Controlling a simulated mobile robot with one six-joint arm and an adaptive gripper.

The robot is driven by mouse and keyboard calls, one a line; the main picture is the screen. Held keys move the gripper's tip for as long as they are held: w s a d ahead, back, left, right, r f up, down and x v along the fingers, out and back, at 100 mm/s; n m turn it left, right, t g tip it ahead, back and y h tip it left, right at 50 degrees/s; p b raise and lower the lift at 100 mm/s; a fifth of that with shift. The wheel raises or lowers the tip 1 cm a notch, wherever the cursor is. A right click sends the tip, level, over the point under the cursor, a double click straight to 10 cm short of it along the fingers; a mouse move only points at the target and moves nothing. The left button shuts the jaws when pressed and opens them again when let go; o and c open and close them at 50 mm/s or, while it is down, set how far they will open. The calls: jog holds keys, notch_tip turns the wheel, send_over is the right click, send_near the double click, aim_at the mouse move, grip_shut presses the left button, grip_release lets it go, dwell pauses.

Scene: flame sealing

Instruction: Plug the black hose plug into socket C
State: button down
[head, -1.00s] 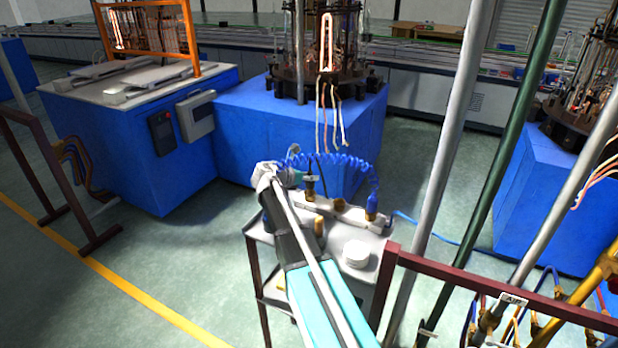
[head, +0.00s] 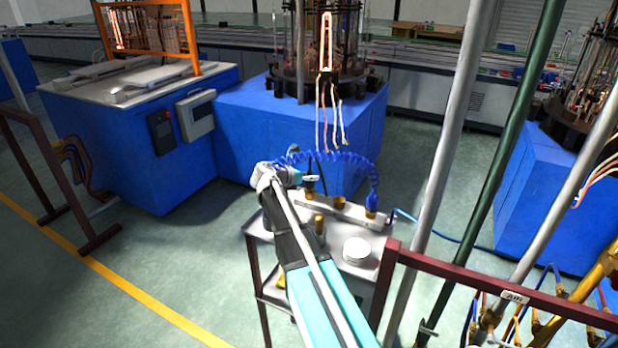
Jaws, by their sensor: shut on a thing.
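My gripper (head: 310,179) is at the end of my arm, over the back left of a small grey cart (head: 335,255). It is small in the picture, and its fingers hold something dark that I take to be the black hose plug; its outline is too small to make out. A light bar (head: 352,214) on the cart carries brass sockets: a left one (head: 309,190) just below my gripper, a middle one (head: 339,202) that looks free, and a right one with a blue plug (head: 373,200). I cannot read which is socket C, nor tell whether the held plug touches a socket.
A blue coiled hose (head: 335,157) arches behind my gripper to the blue plug. A brass cylinder (head: 320,222) and a white round item (head: 356,250) stand on the cart. A dark red rail (head: 470,280) and grey posts are at the right. Blue machine bases (head: 300,130) stand behind.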

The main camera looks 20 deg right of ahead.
jog(key=shift+s+f+b, duration=0.4)
jog(key=shift+s+b, duration=0.05)
jog(key=shift+b, duration=0.1)
jog(key=shift+c, duration=0.9)
grip_release()
jog(key=shift+s+f, duration=0.1)
jog(key=shift+s, duration=0.05)
jog(key=shift+a, duration=0.1)
jog(key=shift+r, duration=0.2)
jog(key=shift+w+r+p, duration=0.55)
jog(key=shift+w+p, duration=0.05)
jog(key=shift+p, duration=0.45)
jog(key=shift+r+p, duration=3.65)
jog(key=shift+r, duration=0.1)
